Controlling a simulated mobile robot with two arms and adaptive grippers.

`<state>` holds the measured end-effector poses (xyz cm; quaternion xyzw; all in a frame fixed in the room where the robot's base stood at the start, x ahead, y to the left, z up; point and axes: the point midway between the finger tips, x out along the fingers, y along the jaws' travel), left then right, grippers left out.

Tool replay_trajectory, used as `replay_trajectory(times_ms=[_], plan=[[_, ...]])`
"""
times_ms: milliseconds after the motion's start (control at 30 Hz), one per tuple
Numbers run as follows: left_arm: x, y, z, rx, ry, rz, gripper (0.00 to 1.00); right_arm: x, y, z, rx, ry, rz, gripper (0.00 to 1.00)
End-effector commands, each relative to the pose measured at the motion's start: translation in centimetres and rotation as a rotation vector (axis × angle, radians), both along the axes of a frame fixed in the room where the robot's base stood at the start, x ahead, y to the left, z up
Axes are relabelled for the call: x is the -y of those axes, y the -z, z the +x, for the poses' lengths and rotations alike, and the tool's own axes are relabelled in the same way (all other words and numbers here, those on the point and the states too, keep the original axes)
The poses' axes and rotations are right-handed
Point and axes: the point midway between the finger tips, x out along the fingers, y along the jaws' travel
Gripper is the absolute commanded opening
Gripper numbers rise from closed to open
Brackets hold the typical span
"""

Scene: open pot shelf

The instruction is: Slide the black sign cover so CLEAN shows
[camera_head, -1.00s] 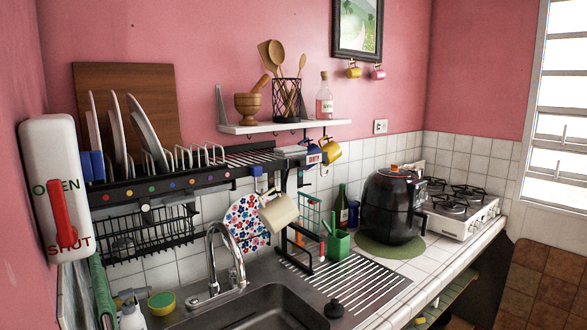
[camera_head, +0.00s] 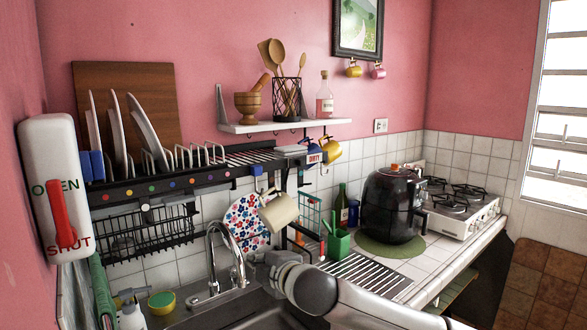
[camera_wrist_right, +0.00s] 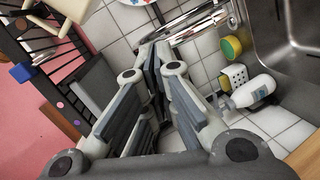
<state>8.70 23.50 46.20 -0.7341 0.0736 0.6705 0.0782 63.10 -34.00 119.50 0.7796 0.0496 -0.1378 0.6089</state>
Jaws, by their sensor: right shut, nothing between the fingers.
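A small white sign with red lettering that reads DIRTY (camera_head: 315,158) is on the right end of the black over-sink rack. Its black cover cannot be told apart from the dark rack frame around it. No CLEAN lettering shows. My right gripper (camera_head: 262,258) is low over the sink, near the faucet, below and left of the sign and well apart from it. In the wrist view its fingers (camera_wrist_right: 152,62) are shut with nothing between them, and the sign cannot be made out there. My left gripper is not in view.
The black rack (camera_head: 165,185) holds plates, and a cream mug (camera_head: 279,213) hangs below its right part. The faucet (camera_head: 225,260) stands close to my right gripper. A green holder (camera_head: 339,244) and a black cooker (camera_head: 391,205) are on the counter at right.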

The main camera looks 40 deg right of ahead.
Motion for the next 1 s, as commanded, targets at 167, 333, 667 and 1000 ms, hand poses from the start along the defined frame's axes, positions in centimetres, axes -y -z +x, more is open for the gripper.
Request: replay_trajectory(times_ms=[167,333,667,1000], plan=[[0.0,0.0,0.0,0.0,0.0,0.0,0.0,5.6,-9.0,1.3,0.13,0.032,-0.15,0.0],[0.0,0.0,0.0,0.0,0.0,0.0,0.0,9.2,-14.5,1.0,0.203,0.065,-0.232,0.0],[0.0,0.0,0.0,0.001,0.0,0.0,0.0,11.1,-17.3,0.5,0.239,0.082,-0.271,0.0],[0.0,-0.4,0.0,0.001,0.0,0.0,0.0,11.2,-17.4,1.2,0.238,0.083,-0.267,0.0]])
